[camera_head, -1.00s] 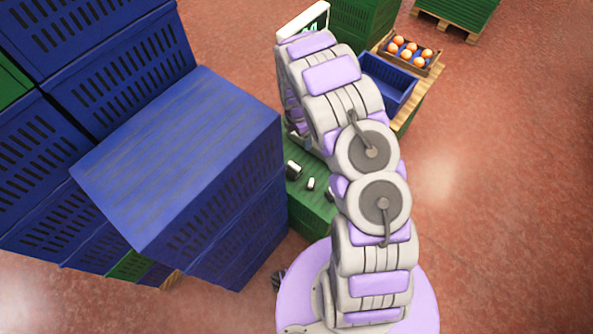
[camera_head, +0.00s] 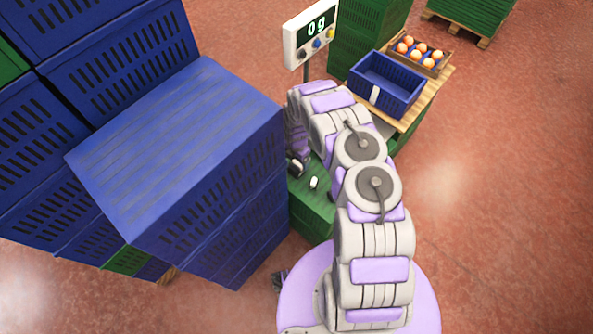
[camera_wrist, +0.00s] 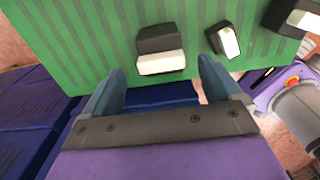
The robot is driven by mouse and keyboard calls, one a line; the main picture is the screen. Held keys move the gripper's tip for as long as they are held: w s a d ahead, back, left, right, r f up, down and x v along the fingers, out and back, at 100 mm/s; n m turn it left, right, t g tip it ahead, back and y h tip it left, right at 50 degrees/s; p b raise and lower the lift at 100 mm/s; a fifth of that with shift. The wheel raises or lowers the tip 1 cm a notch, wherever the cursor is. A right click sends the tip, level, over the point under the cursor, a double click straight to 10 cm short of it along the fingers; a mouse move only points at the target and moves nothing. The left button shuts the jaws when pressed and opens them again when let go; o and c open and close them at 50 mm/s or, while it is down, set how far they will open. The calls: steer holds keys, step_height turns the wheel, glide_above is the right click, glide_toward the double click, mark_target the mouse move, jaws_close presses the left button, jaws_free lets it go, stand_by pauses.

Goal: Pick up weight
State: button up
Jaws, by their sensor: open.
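Several black-and-white weights rest on the green crate (camera_wrist: 90,55). In the wrist view, a larger weight (camera_wrist: 161,62) lies just beyond and between my fingertips, with a smaller weight (camera_wrist: 224,40) to its right and another weight (camera_wrist: 291,15) at the top right corner. My gripper (camera_wrist: 160,78) is open and empty, its two blue fingers pointing toward the larger weight; I cannot tell the exact gap. In the head view, a small weight (camera_head: 314,183) shows on the green crate (camera_head: 310,214), and my arm hides much of the crate top.
A stack of blue crates (camera_head: 180,150) stands close on the left. A scale display (camera_head: 312,30) reads 0 g. An empty blue crate (camera_head: 385,83) and a box of oranges (camera_head: 424,55) sit at the upper right. Open floor lies to the right.

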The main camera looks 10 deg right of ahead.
mark_target(297, 168)
step_height(297, 168, down, 3)
steer(key=shift+d+r, duration=0.1)
steer(key=shift+d, duration=0.05)
steer(key=shift+s+f+b, duration=0.1)
steer(key=shift+f+b, duration=1.1)
steer(key=shift+f, duration=1.45)
steer(key=shift+r, duration=0.1)
jaws_close()
